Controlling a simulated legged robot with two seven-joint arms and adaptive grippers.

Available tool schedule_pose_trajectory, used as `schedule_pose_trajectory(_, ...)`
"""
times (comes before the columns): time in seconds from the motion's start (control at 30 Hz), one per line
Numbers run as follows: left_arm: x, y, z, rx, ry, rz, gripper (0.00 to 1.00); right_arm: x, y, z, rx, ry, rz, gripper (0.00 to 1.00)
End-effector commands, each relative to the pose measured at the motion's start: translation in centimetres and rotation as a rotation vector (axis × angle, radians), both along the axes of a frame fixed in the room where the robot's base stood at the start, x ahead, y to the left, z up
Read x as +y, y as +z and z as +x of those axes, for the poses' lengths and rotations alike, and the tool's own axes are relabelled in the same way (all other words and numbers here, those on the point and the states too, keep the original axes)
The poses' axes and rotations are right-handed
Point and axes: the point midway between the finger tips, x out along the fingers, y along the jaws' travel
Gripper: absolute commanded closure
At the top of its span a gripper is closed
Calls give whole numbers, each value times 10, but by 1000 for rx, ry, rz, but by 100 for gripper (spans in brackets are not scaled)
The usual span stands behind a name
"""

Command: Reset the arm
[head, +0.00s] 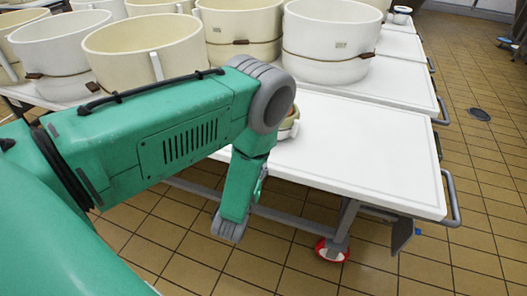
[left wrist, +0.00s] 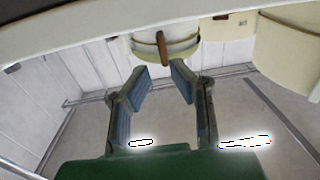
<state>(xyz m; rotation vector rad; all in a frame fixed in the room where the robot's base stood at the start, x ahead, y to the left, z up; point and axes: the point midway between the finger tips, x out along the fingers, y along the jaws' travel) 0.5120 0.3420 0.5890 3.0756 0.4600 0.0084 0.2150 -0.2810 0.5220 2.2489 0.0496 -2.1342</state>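My green left arm reaches in from the left in the head view and bends downward at a grey joint. My left gripper (head: 228,228) hangs low in front of the white table's near edge, with tiled floor behind it. In the left wrist view, its two fingers (left wrist: 161,76) are apart with empty space between them. A cream pot with a brown handle (left wrist: 165,42) shows beyond the fingertips, with a visible gap. My right gripper is in neither view.
White wheeled tables (head: 375,165) hold several large cream vats (head: 330,42). A small cream-and-green pot (head: 291,125) sits near the elbow, partly hidden by my arm. The tiled floor at the right (head: 485,160) is mostly clear.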

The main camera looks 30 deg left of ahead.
Motion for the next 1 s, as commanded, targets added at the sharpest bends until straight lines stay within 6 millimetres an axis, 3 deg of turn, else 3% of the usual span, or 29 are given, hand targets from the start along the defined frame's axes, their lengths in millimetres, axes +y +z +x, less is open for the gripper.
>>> schedule_pose_trajectory(0.2, -6, 0, -19, 1, -1, 0, 81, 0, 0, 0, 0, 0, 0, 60)
schedule_pose_trajectory(0.8, -7, 0, -21, 10, -1, -2, 81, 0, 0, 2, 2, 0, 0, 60)
schedule_pose_trajectory(0.93, -7, -7, -30, 147, -10, -24, 81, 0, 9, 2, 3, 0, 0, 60)
schedule_pose_trajectory(1.0, -9, -16, -46, 306, -22, -48, 81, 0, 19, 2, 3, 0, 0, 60)
